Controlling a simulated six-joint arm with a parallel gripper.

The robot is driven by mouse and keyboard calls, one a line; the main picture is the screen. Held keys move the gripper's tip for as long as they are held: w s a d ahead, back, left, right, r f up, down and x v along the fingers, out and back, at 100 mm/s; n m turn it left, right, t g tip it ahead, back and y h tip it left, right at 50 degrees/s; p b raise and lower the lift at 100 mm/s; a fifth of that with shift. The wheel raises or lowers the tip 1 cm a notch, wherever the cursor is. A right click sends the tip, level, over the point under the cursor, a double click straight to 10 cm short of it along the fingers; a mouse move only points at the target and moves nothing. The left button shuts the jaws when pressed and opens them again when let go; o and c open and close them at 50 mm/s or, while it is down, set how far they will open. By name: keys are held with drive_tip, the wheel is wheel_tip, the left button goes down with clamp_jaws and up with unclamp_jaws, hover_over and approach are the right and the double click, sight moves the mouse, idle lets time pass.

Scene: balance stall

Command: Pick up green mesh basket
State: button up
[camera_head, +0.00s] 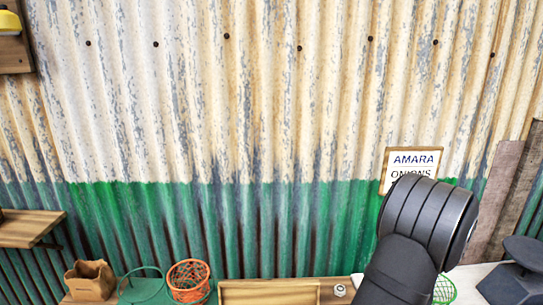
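A green mesh basket (445,291) stands at the lower right of the head view. My dark arm covers its left part, and the bottom picture edge cuts it off. My gripper is not visible; only a dark link of my arm shows in front of the counter and wall. I cannot tell where the gripper is relative to the basket.
An orange mesh basket (188,281), a green object with a thin hoop (142,290) and a brown paper bag (90,281) stand at the lower left. A wooden tray (268,286) lies mid-counter. A dark object (515,272) is right of the green basket. A sign (411,161) hangs behind.

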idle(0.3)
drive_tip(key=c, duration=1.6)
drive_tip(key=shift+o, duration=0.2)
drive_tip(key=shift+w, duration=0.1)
